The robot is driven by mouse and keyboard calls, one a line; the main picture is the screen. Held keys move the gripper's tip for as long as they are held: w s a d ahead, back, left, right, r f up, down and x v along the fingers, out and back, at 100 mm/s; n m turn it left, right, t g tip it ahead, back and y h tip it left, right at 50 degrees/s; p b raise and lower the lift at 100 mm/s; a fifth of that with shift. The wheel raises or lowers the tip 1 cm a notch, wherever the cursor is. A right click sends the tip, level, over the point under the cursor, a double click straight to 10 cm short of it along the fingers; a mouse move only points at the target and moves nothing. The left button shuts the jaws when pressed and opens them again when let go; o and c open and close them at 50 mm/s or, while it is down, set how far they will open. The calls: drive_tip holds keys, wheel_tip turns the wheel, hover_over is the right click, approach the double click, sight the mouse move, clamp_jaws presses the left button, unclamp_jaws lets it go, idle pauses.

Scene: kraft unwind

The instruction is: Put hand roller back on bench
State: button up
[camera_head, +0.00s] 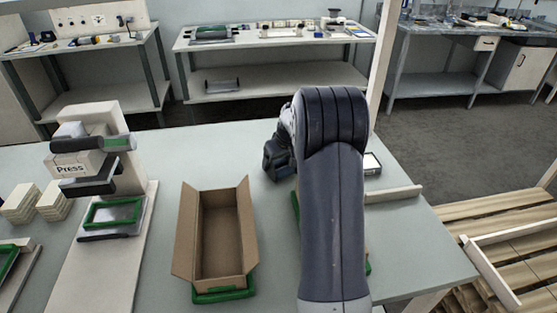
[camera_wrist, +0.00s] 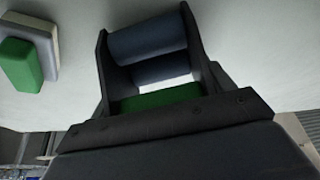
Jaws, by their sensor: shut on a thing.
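In the wrist view my gripper (camera_wrist: 146,42) has its two dark fingers on either side of a dark blue-grey cylinder (camera_wrist: 148,36). A green part (camera_wrist: 160,97) shows nearer the palm. I take this to be the hand roller, held between the fingers; its full shape is hidden. In the head view the dark wrist end of my arm is over the bench (camera_head: 420,235), right of the open carton, and the roller cannot be made out there. I cannot tell whether it touches the bench.
An open cardboard box (camera_head: 183,232) stands left of my arm. The press (camera_head: 95,150) is farther left, with cream stacks (camera_head: 20,202) beside it. A green-edged thing (camera_head: 368,267) is mostly hidden behind my arm. A pale bar (camera_head: 393,194) lies at right. The wrist view shows a green block (camera_wrist: 20,65).

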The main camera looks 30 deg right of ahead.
drive_tip(key=shift+f, duration=0.15)
drive_tip(key=shift+s+f+b, duration=0.15)
drive_tip(key=shift+f+b, duration=0.45)
drive_tip(key=shift+f, duration=0.05)
drive_tip(key=shift+c, duration=0.6)
drive_tip(key=o, duration=0.8)
drive_tip(key=shift+f, duration=0.1)
drive_tip(key=shift+o, duration=0.7)
drive_tip(key=shift+f, duration=0.1)
drive_tip(key=o, duration=0.3)
drive_tip(key=shift+r, duration=0.2)
drive_tip(key=shift+o, duration=0.2)
drive_tip(key=shift+r+p, duration=0.55)
drive_tip(key=shift+r, duration=0.05)
drive_tip(key=v, duration=1.2)
drive_tip(key=shift+b, duration=0.3)
